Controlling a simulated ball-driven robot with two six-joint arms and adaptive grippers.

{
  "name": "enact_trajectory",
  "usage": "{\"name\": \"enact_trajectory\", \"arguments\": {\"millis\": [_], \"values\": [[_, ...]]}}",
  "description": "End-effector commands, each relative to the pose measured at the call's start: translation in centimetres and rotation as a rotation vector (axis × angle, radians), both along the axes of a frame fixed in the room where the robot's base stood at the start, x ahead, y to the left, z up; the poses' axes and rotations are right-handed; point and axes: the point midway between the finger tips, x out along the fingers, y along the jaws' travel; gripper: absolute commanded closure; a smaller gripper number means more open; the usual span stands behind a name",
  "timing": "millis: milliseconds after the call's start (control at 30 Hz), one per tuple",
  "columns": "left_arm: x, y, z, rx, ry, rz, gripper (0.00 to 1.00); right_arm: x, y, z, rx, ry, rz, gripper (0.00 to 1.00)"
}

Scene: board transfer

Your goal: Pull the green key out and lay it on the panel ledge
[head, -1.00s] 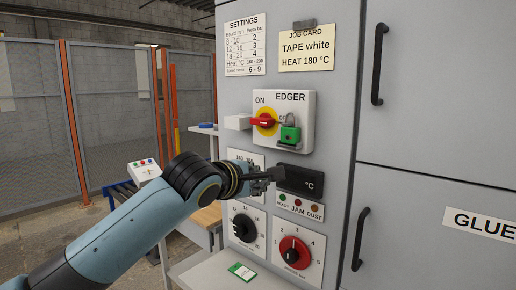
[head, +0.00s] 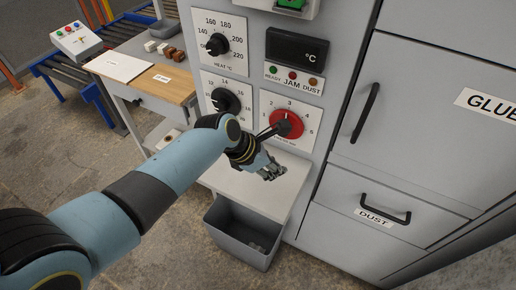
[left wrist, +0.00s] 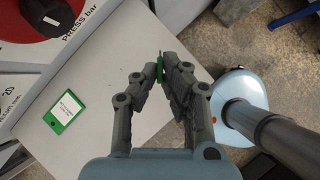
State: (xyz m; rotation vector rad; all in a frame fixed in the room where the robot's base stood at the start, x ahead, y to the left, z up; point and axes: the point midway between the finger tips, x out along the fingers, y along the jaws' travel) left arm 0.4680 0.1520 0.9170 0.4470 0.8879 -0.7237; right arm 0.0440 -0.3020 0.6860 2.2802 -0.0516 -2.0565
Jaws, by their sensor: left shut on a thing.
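My left gripper (head: 272,168) is over the pale panel ledge (head: 283,196), in front of the red press dial. In the left wrist view, its fingertips (left wrist: 163,66) are closed on the small green key (left wrist: 159,72), of which only a green sliver shows between them. The ledge (left wrist: 100,80) shows below the fingers there, and I cannot tell whether the key touches it. In the head view the key is too small or hidden to make out. My right gripper is not in view.
A white card with a green border (left wrist: 62,110) lies on the ledge. The red dial (head: 286,124) is just above the ledge. A grey bin (head: 240,232) hangs below it. A green lock part (head: 291,4) shows at the top edge. A side table (head: 165,88) stands at left.

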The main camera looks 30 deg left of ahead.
Motion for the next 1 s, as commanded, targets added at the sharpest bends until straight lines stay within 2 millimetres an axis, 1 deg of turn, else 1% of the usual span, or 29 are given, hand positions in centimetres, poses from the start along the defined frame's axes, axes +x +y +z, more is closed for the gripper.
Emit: {"name": "enact_trajectory", "arguments": {"millis": [133, 300, 467, 667, 700, 867, 1000], "values": [[0.1, 0.0, 0.2, -0.039, 0.043, -0.001, 1.0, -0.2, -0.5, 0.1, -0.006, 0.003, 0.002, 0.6], [0.1, 0.0, 0.1, -0.044, 0.049, 0.0, 1.0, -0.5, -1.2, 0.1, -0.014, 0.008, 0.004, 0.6], [0.1, 0.0, 0.2, -0.043, 0.048, 0.0, 1.0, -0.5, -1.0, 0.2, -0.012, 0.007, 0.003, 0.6], [0.1, 0.1, 0.5, -0.042, 0.047, 0.002, 1.0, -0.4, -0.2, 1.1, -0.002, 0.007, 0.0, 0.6], [0.1, 0.0, -0.3, -0.041, 0.047, 0.001, 1.0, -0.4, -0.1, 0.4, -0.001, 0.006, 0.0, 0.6], [0.1, 0.0, -2.3, -0.041, 0.047, 0.001, 1.0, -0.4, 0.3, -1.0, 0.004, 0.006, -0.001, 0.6], [0.1, 0.0, -3.8, -0.042, 0.047, 0.002, 1.0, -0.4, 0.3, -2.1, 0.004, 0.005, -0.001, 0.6]]}}
